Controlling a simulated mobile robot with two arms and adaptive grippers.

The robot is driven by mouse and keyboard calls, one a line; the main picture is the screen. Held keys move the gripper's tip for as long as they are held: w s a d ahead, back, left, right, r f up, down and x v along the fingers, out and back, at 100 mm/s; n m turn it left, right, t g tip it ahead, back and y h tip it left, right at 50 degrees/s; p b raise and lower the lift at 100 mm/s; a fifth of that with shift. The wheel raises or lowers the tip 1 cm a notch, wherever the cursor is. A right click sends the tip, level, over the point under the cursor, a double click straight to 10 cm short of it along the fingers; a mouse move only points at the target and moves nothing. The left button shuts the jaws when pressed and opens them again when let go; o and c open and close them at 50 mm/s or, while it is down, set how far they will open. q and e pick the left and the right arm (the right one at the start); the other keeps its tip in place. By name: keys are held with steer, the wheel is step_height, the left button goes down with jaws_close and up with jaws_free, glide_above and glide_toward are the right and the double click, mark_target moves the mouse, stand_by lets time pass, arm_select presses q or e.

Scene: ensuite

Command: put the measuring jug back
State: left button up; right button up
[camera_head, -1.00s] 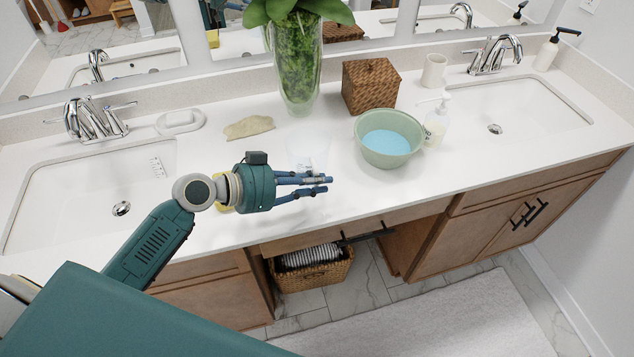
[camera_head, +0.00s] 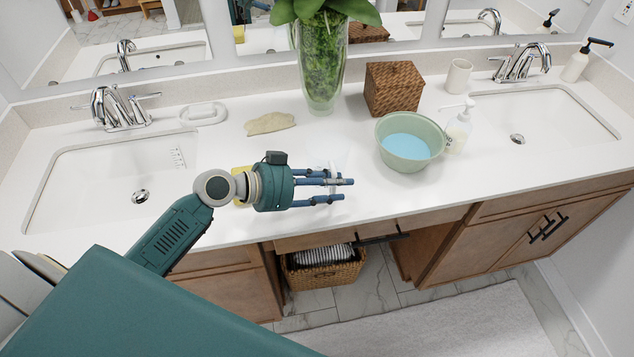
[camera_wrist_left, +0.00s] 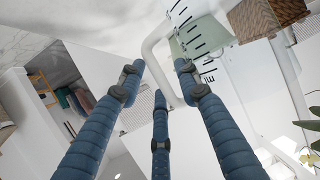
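The measuring jug is clear, with dark scale marks and a pale handle. It shows faintly on the counter in the head view (camera_head: 336,154), just behind my left gripper's fingers. In the left wrist view the jug (camera_wrist_left: 203,42) is at the top, with its handle at the fingertips. My left gripper (camera_head: 345,190) reaches right, low over the counter. Its three fingers (camera_wrist_left: 159,78) stand apart around the handle, with gaps between the tips; firm contact does not show. Part of the jug is hidden by the fingers. My right gripper is not in view.
A green bowl (camera_head: 437,146) with blue liquid stands right of the jug, beside a soap pump bottle (camera_head: 457,134). Behind are a wicker box (camera_head: 393,90) and a plant vase (camera_head: 318,70). Sinks flank the counter.

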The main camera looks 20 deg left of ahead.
arm_select(q)
steer(key=b+v, duration=0.3)
steer(key=v, duration=0.9)
